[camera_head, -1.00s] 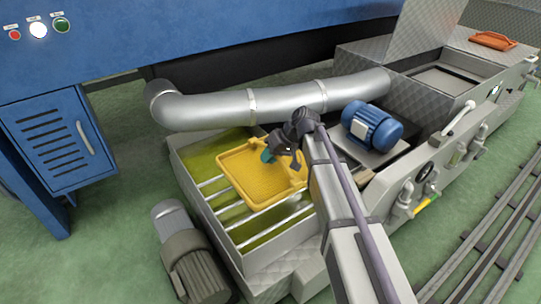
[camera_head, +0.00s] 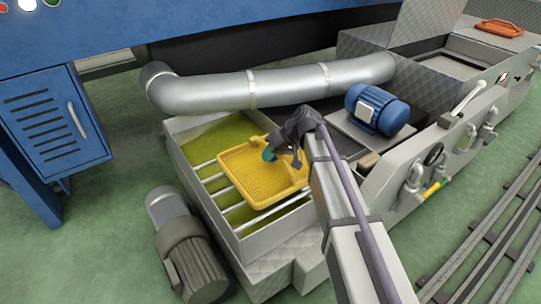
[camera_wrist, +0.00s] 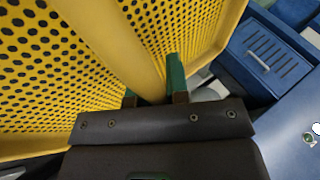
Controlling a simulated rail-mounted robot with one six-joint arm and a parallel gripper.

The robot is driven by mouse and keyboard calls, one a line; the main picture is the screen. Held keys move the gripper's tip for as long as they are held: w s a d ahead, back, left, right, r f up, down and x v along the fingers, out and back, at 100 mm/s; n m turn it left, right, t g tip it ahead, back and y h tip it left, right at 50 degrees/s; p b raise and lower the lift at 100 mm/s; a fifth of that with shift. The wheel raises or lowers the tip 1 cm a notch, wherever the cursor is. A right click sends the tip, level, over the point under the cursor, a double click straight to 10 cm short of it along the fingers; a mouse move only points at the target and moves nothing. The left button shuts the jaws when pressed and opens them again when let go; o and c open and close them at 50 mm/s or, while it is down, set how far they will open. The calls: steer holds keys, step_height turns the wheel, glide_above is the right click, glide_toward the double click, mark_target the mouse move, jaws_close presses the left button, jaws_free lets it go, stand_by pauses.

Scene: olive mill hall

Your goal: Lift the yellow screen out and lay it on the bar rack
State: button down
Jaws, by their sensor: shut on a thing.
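The yellow screen (camera_head: 258,172) is a shallow perforated tray. In the head view it is over the white bars of the bar rack (camera_head: 262,217), above a vat of green-yellow liquid. I cannot tell whether it touches the bars. My gripper (camera_head: 269,154) is at the screen's right part, its green fingers shut on the screen. In the wrist view the yellow screen (camera_wrist: 60,65) fills the upper left, and the green fingers (camera_wrist: 155,85) sit either side of a solid yellow rib between two perforated areas. The fingertips are partly hidden by the rib.
A silver pipe (camera_head: 265,88) runs behind the vat. A blue motor (camera_head: 377,109) stands to the right, and a grey motor (camera_head: 190,262) is at the lower left. An orange tray (camera_head: 499,28) lies at the far right. A blue cabinet (camera_head: 55,130) is at the left.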

steer(key=shift+f+b, duration=0.6)
stand_by(0.3)
steer(key=c, duration=1)
jaws_free()
steer(key=shift+c, duration=0.2)
steer(key=shift+r, duration=0.1)
steer(key=p+v, duration=0.8)
steer(key=v, duration=0.2)
steer(key=shift+d+r+p, duration=0.25)
steer(key=shift+p, duration=0.05)
